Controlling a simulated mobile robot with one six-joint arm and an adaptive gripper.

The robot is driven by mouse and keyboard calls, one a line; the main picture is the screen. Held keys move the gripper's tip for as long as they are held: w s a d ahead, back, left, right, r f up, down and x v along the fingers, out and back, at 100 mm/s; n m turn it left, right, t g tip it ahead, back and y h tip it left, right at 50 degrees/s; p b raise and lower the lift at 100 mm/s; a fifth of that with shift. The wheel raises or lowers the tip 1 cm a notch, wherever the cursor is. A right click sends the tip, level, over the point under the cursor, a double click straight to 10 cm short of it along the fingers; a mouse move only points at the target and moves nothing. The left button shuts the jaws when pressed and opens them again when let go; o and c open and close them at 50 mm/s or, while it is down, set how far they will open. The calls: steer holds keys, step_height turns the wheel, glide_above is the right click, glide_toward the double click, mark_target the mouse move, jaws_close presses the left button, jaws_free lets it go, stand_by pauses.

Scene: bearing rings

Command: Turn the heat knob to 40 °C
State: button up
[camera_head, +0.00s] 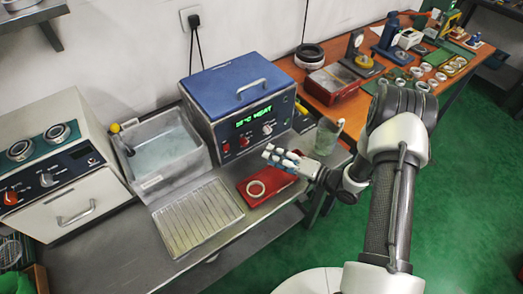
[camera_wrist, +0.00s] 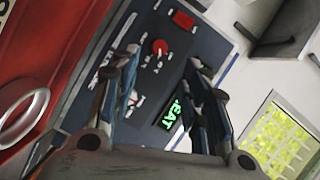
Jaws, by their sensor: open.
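The blue-lidded heater box (camera_head: 238,90) stands on the steel bench, and its dark front panel faces my arm. Its green display (camera_head: 254,115) reads HEAT after a number that I cannot read surely. A pale knob (camera_head: 267,129) sits under the display's right side; I cannot read its pointer or scale. My gripper (camera_head: 280,155) is open and empty in front of the panel, apart from it. In the wrist view my open fingers (camera_wrist: 165,80) frame part of the panel, with the display (camera_wrist: 173,114) partly hidden by the right finger and a red knob (camera_wrist: 160,46) beyond.
A red tray (camera_head: 248,194) with a pale ring (camera_head: 256,188) lies below my gripper. A water tank (camera_head: 152,185) and a ribbed rack (camera_head: 196,216) are left of it. A glass beaker (camera_head: 327,135) stands close on the right.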

steer(key=v, duration=0.2)
steer(key=shift+s+d, duration=0.25)
steer(key=shift+d, duration=0.05)
steer(key=shift+w+r, duration=0.1)
steer(key=shift+w, duration=0.05)
